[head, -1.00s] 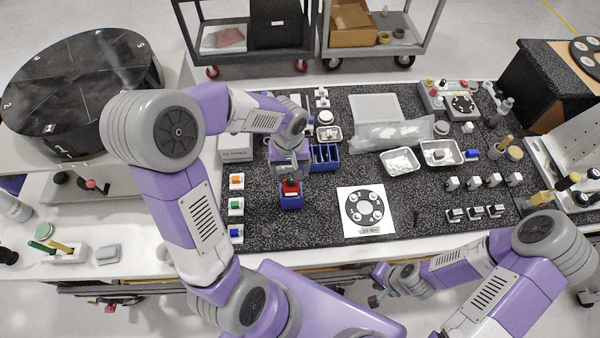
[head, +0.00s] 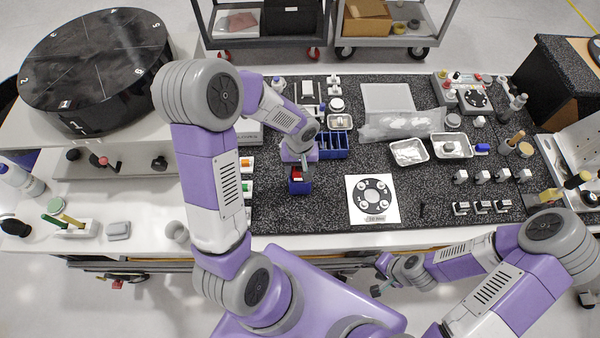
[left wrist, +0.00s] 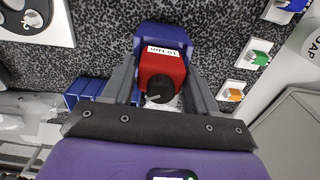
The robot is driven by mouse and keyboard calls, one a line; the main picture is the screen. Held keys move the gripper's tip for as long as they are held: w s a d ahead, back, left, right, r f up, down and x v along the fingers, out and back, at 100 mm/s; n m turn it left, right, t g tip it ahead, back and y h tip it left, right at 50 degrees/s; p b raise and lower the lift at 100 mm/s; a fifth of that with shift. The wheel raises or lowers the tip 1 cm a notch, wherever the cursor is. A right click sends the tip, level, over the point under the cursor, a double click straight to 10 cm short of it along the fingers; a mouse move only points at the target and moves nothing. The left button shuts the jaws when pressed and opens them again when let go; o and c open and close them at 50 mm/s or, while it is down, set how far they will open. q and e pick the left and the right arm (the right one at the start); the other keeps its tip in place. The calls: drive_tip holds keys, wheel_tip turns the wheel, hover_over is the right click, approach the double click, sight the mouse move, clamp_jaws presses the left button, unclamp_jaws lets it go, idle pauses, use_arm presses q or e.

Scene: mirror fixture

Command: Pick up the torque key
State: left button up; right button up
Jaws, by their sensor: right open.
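The torque key (head: 297,172) is a red block with a white "10 Nm" label and a black knob. It sits upright in a blue holder (head: 299,187) on the dark speckled mat. My left gripper (head: 299,164) is right at the key. In the left wrist view the key (left wrist: 162,72) stands between my two grey fingers (left wrist: 161,80), one on each side. I cannot tell whether the fingers press on it. The blue holder (left wrist: 163,36) shows behind it. My right gripper (head: 379,280) is open and empty, off the table's front edge.
A blue divided bin (head: 335,146) stands just behind the key. Small blocks with coloured tops, one green (head: 246,187), line the mat's left edge. A white card with a black disc (head: 372,199) lies to the right.

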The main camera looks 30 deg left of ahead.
use_arm(q)
drive_tip(key=c, duration=0.8)
